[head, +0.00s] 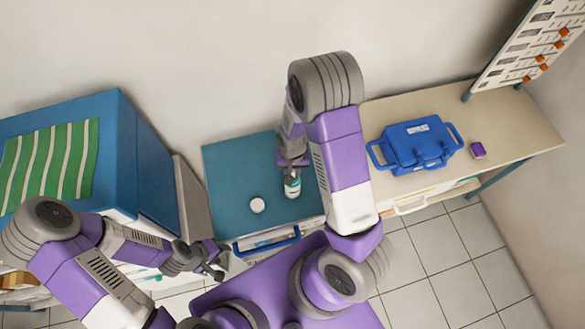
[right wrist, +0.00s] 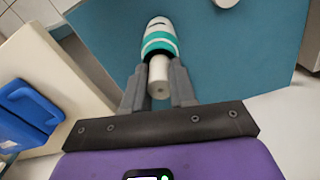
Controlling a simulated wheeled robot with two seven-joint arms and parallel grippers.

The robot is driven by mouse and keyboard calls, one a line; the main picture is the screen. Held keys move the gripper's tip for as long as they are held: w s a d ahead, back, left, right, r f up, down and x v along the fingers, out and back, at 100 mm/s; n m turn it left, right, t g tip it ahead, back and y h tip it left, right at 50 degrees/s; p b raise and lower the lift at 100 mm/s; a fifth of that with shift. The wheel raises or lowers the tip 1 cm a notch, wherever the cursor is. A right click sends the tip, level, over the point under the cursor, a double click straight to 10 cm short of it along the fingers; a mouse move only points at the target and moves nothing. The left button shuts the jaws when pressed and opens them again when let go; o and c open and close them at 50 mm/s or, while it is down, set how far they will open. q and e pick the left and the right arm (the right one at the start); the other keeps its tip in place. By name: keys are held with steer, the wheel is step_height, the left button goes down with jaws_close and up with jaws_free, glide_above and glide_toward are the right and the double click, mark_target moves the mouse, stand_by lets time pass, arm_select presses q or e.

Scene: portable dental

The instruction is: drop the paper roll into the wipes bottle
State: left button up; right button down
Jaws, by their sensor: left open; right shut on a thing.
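The paper roll (right wrist: 158,80) is a small white cylinder between the fingers of my right gripper (right wrist: 158,88), which is shut on it. The wipes bottle (head: 292,188) is white with a teal band and stands on the teal cabinet top. It also shows in the right wrist view (right wrist: 160,40), directly beyond the roll. The roll's far end meets the bottle's outline; I cannot tell whether it is inside the mouth. In the head view my right gripper (head: 292,164) is right over the bottle and hides the roll. My left gripper (head: 215,265) is open and empty, in front of the cabinet.
A round white lid-like piece (head: 257,205) lies on the teal cabinet top (head: 235,165), left of the bottle. A blue case (head: 415,145) and a small purple box (head: 477,150) are on the beige desk (head: 510,130) at right. A blue cabinet (head: 125,150) stands at left.

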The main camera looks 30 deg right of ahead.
steer(key=shift+f, duration=0.15)
steer(key=c, duration=0.8)
jaws_free()
step_height(320, 180, up, 7)
steer(key=p, duration=0.6)
